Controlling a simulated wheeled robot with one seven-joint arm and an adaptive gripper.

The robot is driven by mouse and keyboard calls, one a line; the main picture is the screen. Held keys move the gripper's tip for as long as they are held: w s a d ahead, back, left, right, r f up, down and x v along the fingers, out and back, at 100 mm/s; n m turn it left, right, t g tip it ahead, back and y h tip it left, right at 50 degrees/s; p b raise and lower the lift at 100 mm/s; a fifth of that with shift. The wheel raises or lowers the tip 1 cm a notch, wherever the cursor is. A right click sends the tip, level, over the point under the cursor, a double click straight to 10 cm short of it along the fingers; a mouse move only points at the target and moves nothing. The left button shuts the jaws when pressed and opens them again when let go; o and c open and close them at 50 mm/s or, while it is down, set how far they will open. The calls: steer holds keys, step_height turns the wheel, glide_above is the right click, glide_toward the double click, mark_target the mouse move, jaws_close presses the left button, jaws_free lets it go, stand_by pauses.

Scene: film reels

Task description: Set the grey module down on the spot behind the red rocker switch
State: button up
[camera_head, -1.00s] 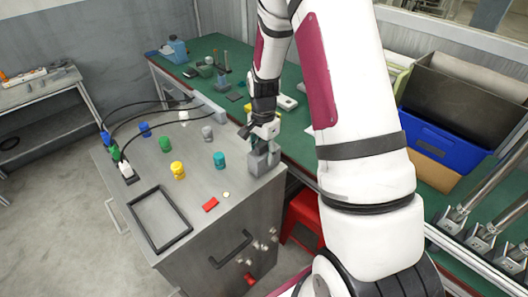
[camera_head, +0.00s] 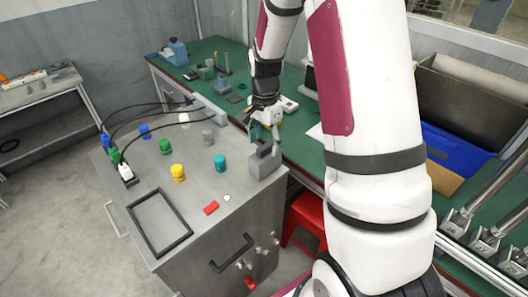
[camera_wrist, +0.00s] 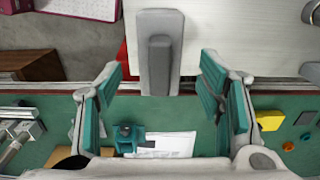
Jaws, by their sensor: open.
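The grey module (camera_head: 262,163) is a block with a dark raised part on top. It stands on the right corner of the metal cabinet top (camera_head: 200,245). The wrist view also shows the module (camera_wrist: 160,50), upright in the picture, ahead of the gap between my fingers. My gripper (camera_head: 264,131) is open, with teal finger pads, just above and behind the module; nothing is held between its fingertips (camera_wrist: 163,75). The red rocker switch (camera_head: 211,208) lies flat near the cabinet's front edge, left of and nearer than the module. A small pale disc (camera_head: 227,197) lies beside it.
A black rectangular frame (camera_head: 160,219) and plugged cables lie at left. The green bench (camera_head: 302,150) adjoins behind; a red stool (camera_head: 304,219) stands below.

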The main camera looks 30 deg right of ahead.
step_height(320, 180, up, 6)
steer(key=shift+r+b, duration=0.1)
steer(key=shift+b, duration=0.2)
steer(key=s+a+r+n+t, duration=0.2)
steer(key=s+a+r+n, duration=0.4)
steer(key=s+r+n, duration=0.2)
steer(key=s+a+r+n+t, duration=0.3)
steer(key=s+a+r+n, duration=0.4)
steer(key=s, duration=0.6)
step_height(320, 180, up, 2)
steer(key=shift+r+n+t, duration=0.25)
steer(key=shift+n+t, duration=0.05)
steer(key=shift+n, duration=0.1)
steer(key=shift+a, duration=0.1)
